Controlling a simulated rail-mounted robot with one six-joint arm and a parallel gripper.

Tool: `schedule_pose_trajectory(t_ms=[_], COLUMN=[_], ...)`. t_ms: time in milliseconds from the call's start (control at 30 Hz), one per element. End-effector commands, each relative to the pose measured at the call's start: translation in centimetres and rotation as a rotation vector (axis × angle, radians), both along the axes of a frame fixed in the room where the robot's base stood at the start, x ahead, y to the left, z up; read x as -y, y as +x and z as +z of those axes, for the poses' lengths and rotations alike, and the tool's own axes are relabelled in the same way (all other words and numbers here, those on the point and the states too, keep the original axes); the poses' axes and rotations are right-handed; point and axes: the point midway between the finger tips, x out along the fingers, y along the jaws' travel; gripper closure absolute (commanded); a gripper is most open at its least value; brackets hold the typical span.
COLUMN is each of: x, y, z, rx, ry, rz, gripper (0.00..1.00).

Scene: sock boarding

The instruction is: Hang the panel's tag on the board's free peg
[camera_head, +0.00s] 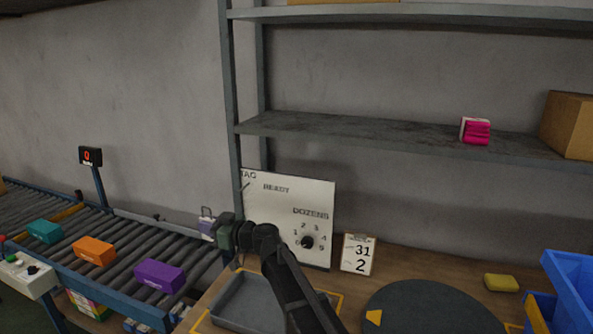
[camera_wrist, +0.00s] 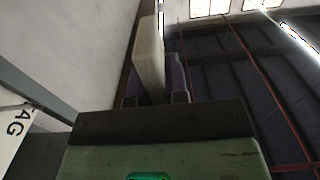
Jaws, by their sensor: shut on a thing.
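The panel stands upright with the words TAG, READY and DOZENS and a black knob. A thin dark peg-like mark shows under TAG (camera_head: 245,187); I cannot tell its shape. In the wrist view my gripper (camera_wrist: 155,98) has a pale upright piece and purple parts (camera_wrist: 179,78) between and beside its fingertips. The panel's TAG corner (camera_wrist: 14,125) shows at left.
A roller conveyor (camera_head: 110,249) at left carries teal, orange and purple boxes. A grey tray (camera_head: 232,312) lies below my arm. A shelf rack stands behind.

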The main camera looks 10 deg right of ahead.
Motion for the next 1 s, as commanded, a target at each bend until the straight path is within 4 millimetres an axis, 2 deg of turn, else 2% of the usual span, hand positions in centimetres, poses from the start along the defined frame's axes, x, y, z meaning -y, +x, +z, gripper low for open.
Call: schedule_pose_trajectory(t_ms=[33, 267, 367, 467, 600, 733, 833, 1000], x=[0.0, 0.0, 0.2, 1.1, 3.2, 4.9, 5.6, 5.9], y=[0.0, 0.0, 0.7, 2.9, 7.5, 10.8, 12.1, 12.5], z=[-1.9, -1.4, -1.4, -1.4, -1.4, -1.4, -1.4, -1.4], rx=[0.0, 0.0, 0.0, 0.0, 0.0, 0.0, 0.0, 0.0], ry=[0.0, 0.0, 0.0, 0.0, 0.0, 0.0, 0.0, 0.0], rz=[0.0, 0.0, -0.001, -0.002, -0.003, -0.002, 0.0, 0.0], gripper=[1.0, 1.0, 1.0, 1.0, 1.0, 1.0, 1.0, 1.0])
